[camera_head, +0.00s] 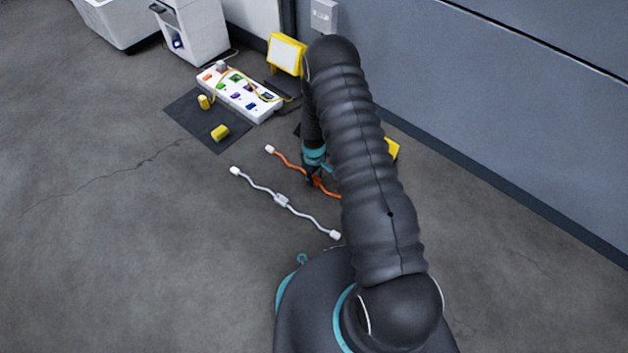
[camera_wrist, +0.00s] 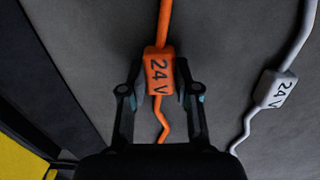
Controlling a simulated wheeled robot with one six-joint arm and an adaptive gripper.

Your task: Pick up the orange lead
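The orange lead (camera_head: 287,163) lies on the grey floor, with a white end at its upper left; my arm hides its other end. In the wrist view its orange block marked 24 V (camera_wrist: 159,72) sits between the two fingers of my gripper (camera_wrist: 160,82). The fingers are drawn in on both sides of the block and appear to touch it. In the head view my gripper (camera_head: 315,178) is low over the lead's middle, partly hidden by my arm. I see no clear gap between lead and floor.
A white 24 V lead (camera_head: 281,200) lies close beside, also in the wrist view (camera_wrist: 273,90). A wall runs along the right. The left floor is clear.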

